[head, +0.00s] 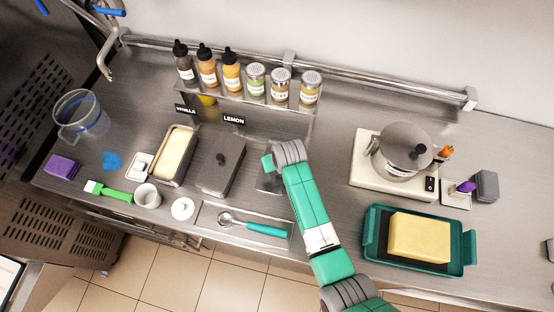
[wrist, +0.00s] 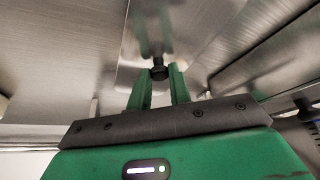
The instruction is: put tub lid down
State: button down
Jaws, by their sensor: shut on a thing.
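My gripper (head: 268,165) is over the counter, right of the tubs. In the wrist view its fingers (wrist: 158,82) are shut on the black knob (wrist: 158,69) of a flat metal tub lid (wrist: 145,35). In the head view a grey part of this lid (head: 268,181) shows beside the gripper; my arm hides the rest. I cannot tell whether the lid touches the counter. An open tub with pale yellow contents (head: 175,154) stands at the left. Beside it is a tub covered by a lid with a black knob (head: 221,165).
A tray with a green-handled scoop (head: 265,229) lies at the front edge. A white round lid (head: 182,208) and a cup (head: 147,195) stand left of it. A shelf with bottles (head: 232,69) is behind. A scale with a pot (head: 400,150) and a teal tray (head: 465,240) are right.

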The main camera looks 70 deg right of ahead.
jog(key=c, duration=1.7)
grip_release()
jog(key=shift+f, duration=0.1)
jog(key=o, duration=0.4)
jog(key=p+v, duration=0.1)
jog(key=v, duration=1.1)
jog(key=shift+p, duration=0.35)
jog(key=shift+w, duration=0.1)
